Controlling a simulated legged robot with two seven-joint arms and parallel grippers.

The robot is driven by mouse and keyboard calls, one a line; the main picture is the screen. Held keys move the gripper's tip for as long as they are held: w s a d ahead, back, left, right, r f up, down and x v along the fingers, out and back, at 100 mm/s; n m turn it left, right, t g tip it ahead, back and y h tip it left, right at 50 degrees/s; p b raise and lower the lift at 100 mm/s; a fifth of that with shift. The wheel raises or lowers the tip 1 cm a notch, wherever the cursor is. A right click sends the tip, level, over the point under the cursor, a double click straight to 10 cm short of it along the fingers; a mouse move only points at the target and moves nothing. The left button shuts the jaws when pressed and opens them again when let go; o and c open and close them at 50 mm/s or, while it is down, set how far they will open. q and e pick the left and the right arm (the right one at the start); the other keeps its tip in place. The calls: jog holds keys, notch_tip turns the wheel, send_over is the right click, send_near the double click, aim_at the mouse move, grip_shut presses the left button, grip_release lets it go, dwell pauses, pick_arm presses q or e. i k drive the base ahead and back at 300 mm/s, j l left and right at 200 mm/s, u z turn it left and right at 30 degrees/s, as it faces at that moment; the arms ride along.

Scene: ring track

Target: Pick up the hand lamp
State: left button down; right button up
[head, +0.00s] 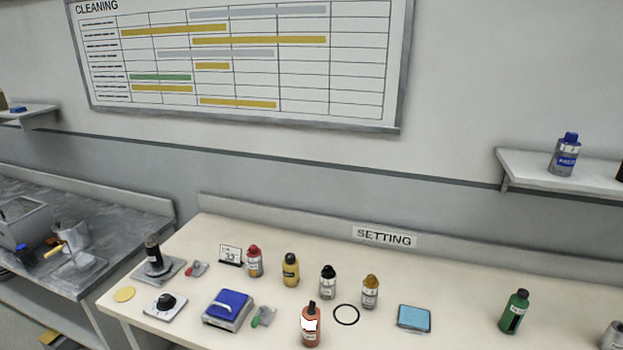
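I cannot tell for certain which thing is the hand lamp. A dark upright cylinder (154,254) with a lighter band stands on a flat grey base (171,274) at the left end of the cream table, and it may be the lamp. A black knob-like piece (166,301) sits on a pale plate (180,309) in front of it. Neither of my grippers is in the head view.
The cream table (460,290) holds several bottles, including a red-brown one (311,328) at the front and a green one (515,312) at right. A blue-topped box (228,306), black ring (346,315) and light-blue pad (414,318) lie there. A grey bench (100,212) stands left.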

aim_at(310, 322)
jog(key=i+j+z, duration=0.15)
jog(key=j, duration=0.2)
jog(key=i+j+z, duration=0.25)
jog(key=j, duration=0.45)
jog(key=i+j+z, duration=0.15)
jog(key=j, duration=0.2)
jog(key=i+j+z, duration=0.1)
jog(key=j, duration=0.3)
jog(key=i, duration=0.1)
